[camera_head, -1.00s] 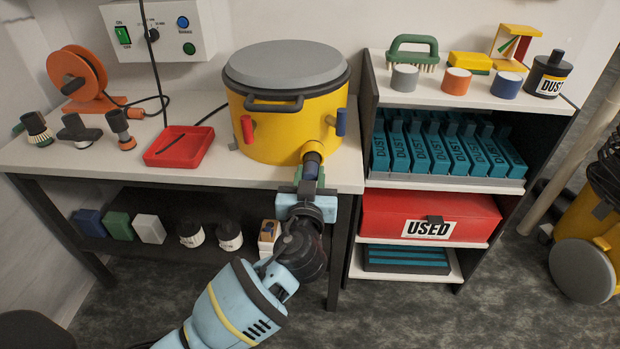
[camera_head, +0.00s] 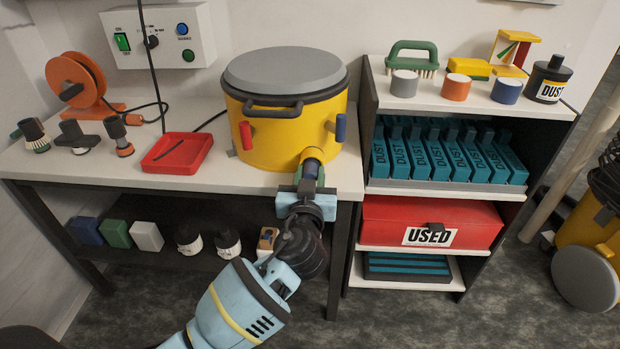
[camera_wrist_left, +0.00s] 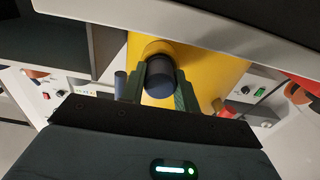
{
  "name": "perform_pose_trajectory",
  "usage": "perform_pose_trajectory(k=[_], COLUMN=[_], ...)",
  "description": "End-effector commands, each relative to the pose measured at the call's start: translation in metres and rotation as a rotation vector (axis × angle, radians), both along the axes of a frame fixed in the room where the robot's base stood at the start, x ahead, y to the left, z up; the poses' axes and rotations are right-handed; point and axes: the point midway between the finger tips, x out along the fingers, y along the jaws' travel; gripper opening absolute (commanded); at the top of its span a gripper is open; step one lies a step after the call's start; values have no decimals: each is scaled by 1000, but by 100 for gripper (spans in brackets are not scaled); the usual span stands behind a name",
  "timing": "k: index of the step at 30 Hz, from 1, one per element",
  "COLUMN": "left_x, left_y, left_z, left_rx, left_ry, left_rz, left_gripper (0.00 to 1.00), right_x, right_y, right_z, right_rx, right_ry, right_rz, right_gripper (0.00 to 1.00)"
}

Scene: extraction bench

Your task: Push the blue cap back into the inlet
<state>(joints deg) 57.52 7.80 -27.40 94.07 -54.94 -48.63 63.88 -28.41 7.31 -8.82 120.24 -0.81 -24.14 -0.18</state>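The blue cap (camera_head: 311,169) is dark blue and sits at the end of the short inlet (camera_head: 312,154), low on the front of the yellow drum (camera_head: 285,140). In the left wrist view the round cap (camera_wrist_left: 160,83) faces me, lined up with the inlet collar. My left gripper (camera_head: 309,180) has its green fingers on either side of the cap, apparently touching it. These fingers also flank it in the left wrist view (camera_wrist_left: 160,88). How deep the cap sits in the inlet is hard to tell. My right gripper is not in view.
The drum stands on a pale bench (camera_head: 70,171) with a red tray (camera_head: 165,168) at its left. A shelf unit (camera_head: 367,100) with teal dust cartridges (camera_head: 405,160) and a red USED box (camera_head: 385,213) stands close on the right. Above the bench hangs a control box (camera_head: 200,50).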

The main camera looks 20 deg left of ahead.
Motion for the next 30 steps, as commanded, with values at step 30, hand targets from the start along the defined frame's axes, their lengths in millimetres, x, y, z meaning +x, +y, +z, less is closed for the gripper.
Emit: perform_pose_trajectory(k=[30], left_x=[-64], left_y=[-19], left_z=[0], left_rx=[-1], left_ry=[1], left_rz=[-2], left_gripper=[55], right_x=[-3], right_y=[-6], right_z=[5], right_rx=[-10], right_ry=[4], right_rz=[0], right_gripper=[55])
